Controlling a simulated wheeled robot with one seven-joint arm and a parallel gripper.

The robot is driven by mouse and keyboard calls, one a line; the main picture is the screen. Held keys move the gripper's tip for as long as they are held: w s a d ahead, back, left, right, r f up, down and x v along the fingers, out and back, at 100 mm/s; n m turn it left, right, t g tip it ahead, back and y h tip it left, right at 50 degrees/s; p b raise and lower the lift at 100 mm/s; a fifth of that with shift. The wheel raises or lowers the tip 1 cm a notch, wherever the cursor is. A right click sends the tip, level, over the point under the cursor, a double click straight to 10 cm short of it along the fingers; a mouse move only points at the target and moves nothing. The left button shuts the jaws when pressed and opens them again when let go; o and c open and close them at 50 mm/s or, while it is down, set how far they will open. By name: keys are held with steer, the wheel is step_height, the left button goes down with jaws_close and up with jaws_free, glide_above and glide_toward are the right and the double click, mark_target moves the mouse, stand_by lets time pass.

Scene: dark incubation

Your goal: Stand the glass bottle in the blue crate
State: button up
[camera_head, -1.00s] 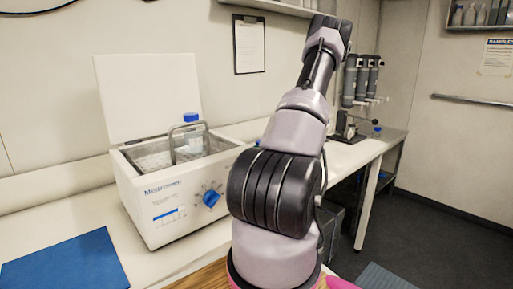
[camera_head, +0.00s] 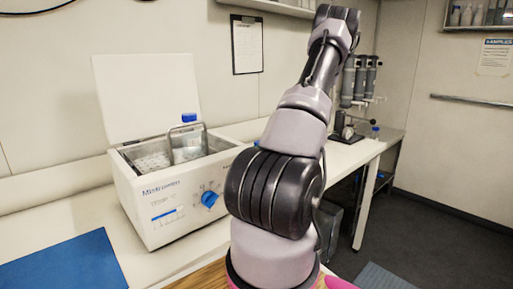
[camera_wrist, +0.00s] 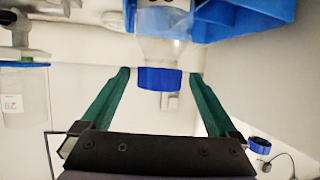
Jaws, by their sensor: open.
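In the wrist view a clear glass bottle (camera_wrist: 163,48) with a blue cap (camera_wrist: 160,78) points cap-first toward my gripper. The far part of its body is cut off by the top edge. The blue crate (camera_wrist: 245,18) shows around the bottle's body on both sides; how the bottle's base rests is hidden. My gripper (camera_wrist: 160,74) is open, its green fingers on either side of the cap with gaps visible. My gripper, this bottle and the crate are not visible in the head view.
An open white water bath (camera_head: 165,215) stands on the bench, with a blue-capped vessel (camera_head: 188,118) inside. A blue mat (camera_head: 65,265) lies left. In the wrist view a labelled, blue-lidded container (camera_wrist: 25,95) is at left and another blue cap (camera_wrist: 258,145) at lower right.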

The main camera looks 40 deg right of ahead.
steer(key=v, duration=0.7)
steer(key=w+a+r+m+h, duration=0.1)
steer(key=w+a+r+h, duration=0.1)
steer(key=w+r, duration=0.15)
steer(key=w+a+r+g+h, duration=0.1)
steer(key=w+r+h, duration=0.1)
steer(key=r, duration=0.3)
steer(key=w+a+r+m+h, duration=0.1)
steer(key=w+a+r+h, duration=0.1)
steer(key=r, duration=0.3)
steer(key=s+a+r+m+g+h, duration=0.2)
steer(key=a+r+m+h, duration=0.1)
steer(key=a+r, duration=0.6)
steer(key=s+a+r+m+g+y, duration=0.1)
steer(key=s+a+y, duration=0.2)
steer(key=s+a, duration=0.8)
steer(key=s+a+r+m+g+y, duration=0.1)
steer(key=s+a+y, duration=0.3)
steer(key=s+a, duration=0.8)
steer(key=a+r+g, duration=0.1)
steer(key=a, duration=0.5)
